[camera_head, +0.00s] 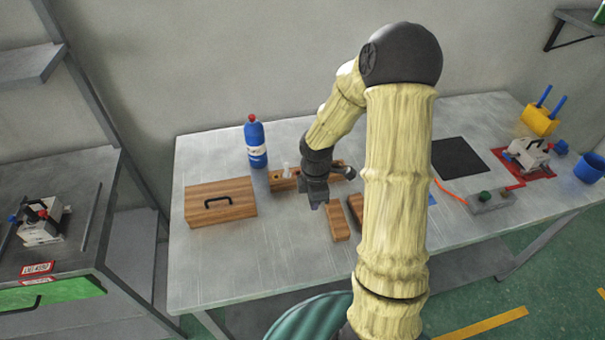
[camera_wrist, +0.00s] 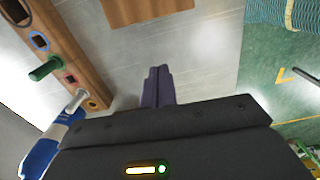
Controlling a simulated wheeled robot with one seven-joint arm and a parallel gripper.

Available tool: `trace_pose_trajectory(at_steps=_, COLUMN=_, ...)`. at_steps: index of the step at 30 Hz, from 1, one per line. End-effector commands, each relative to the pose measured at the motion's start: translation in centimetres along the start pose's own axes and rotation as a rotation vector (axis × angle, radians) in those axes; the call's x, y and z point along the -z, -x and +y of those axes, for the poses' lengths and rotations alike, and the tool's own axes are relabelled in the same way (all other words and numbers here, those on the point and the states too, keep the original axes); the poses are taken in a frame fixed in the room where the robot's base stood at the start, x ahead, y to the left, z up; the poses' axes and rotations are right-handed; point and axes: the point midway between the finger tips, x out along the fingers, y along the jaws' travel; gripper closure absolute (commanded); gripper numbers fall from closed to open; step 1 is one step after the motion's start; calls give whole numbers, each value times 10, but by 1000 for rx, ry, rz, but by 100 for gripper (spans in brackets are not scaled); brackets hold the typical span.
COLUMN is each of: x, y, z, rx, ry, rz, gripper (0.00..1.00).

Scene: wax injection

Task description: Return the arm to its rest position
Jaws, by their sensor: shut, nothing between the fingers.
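My arm, covered in a pale yellow sleeve, reaches over the grey table (camera_head: 270,270). My gripper (camera_head: 317,203) hangs at its end, above the table in front of a wooden rack (camera_head: 284,181). In the wrist view the fingers of my gripper (camera_wrist: 158,84) are together with nothing between them. The rack (camera_wrist: 57,50) runs along the left of the wrist view, with ringed holes, a green peg (camera_wrist: 46,68) and a white-tipped piece (camera_wrist: 76,101). The gripper appears apart from the rack.
A wooden box with a black handle (camera_head: 220,203) and a blue bottle (camera_head: 256,143) stand left of my gripper. A wooden block (camera_head: 337,222) lies close beside it. A black mat (camera_head: 456,158) and a small machine (camera_head: 528,153) are to the right. The table's front left is clear.

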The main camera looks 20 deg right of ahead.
Motion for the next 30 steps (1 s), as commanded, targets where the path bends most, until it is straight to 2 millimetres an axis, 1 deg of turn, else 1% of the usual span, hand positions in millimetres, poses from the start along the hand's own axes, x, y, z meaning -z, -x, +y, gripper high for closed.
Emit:
trace_pose_trajectory(at_steps=6, x=1, y=1, z=-1, rx=-1, ry=-8, rz=-2, gripper=100)
trace_pose_trajectory(at_steps=8, x=2, y=5, z=-3, rx=-5, ry=-33, rz=-5, gripper=100)
trace_pose_trajectory(at_steps=11, x=5, y=17, z=-11, rx=-18, ry=-129, rz=-15, gripper=100)
trace_pose_trajectory(at_steps=14, x=10, y=36, z=-24, rx=-44, ry=-295, rz=-22, gripper=100)
trace_pose_trajectory(at_steps=18, x=18, y=65, z=-48, rx=-91, ry=-591, rz=-11, gripper=100)
trace_pose_trajectory(at_steps=24, x=29, y=101, z=-86, rx=-154, ry=-1026, rz=67, gripper=100)
trace_pose_trajectory(at_steps=27, x=34, y=115, z=-103, rx=-168, ry=-1226, rz=124, gripper=100)
trace_pose_trajectory(at_steps=30, x=36, y=122, z=-115, rx=-170, ry=-1364, rz=169, gripper=100)
